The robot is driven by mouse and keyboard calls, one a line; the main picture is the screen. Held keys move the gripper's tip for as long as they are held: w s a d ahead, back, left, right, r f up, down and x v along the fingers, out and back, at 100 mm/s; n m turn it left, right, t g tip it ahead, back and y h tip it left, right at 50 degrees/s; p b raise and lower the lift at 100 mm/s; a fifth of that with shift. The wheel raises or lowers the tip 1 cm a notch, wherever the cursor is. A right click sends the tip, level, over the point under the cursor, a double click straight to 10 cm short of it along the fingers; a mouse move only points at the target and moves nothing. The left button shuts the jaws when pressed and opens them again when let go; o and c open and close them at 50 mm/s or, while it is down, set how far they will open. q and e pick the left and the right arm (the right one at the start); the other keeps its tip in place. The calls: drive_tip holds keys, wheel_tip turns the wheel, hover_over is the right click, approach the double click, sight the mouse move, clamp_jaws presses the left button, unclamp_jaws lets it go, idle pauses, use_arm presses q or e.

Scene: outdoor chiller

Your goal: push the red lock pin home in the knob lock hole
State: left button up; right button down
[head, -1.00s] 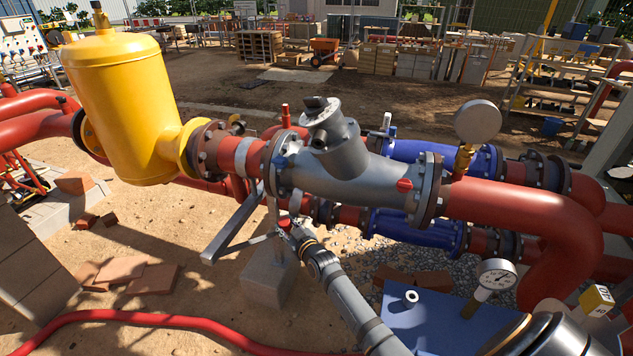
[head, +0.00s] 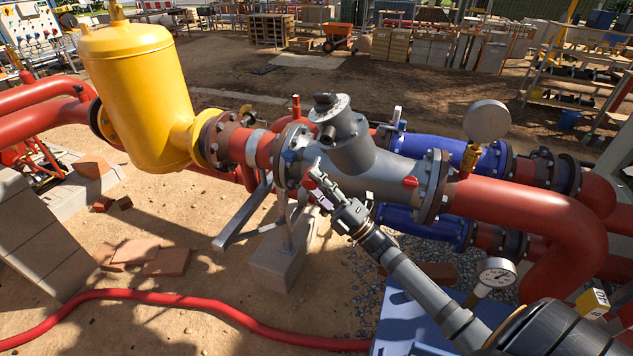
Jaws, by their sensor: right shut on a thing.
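My right gripper (head: 319,186) reaches in from the lower right, in front of the grey strainer body (head: 371,170) in the red pipe line. It is shut on a small red piece, the red lock pin (head: 308,182), which shows at its fingertips. I cannot make out the lock hole or tell whether the pin touches anything. My left gripper is not in view.
A grey lever-like bar (head: 243,213) slants down left of my gripper. A concrete block (head: 280,262) stands below the pipe. A yellow tank (head: 140,97) is at left, a pressure gauge (head: 495,275) at lower right. A red hose (head: 150,297) crosses the ground.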

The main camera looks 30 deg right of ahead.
drive_tip(key=shift+s+d+p, duration=0.1)
drive_tip(key=shift+p, duration=0.25)
drive_tip(key=w+d+b, duration=0.1)
drive_tip(key=w+d, duration=0.1)
drive_tip(key=w+d+r+b, duration=0.1)
drive_tip(key=w+d, duration=0.1)
drive_tip(key=shift+w+b, duration=0.15)
drive_tip(key=shift+b, duration=0.25)
drive_tip(key=shift+w+d+r+b, duration=0.15)
drive_tip(key=shift+w+d+b, duration=0.3)
drive_tip(key=shift+w+d, duration=0.05)
drive_tip(key=shift+w+d+r+b, duration=0.15)
drive_tip(key=shift+w+d+b, duration=0.25)
drive_tip(key=shift+w+d, duration=0.1)
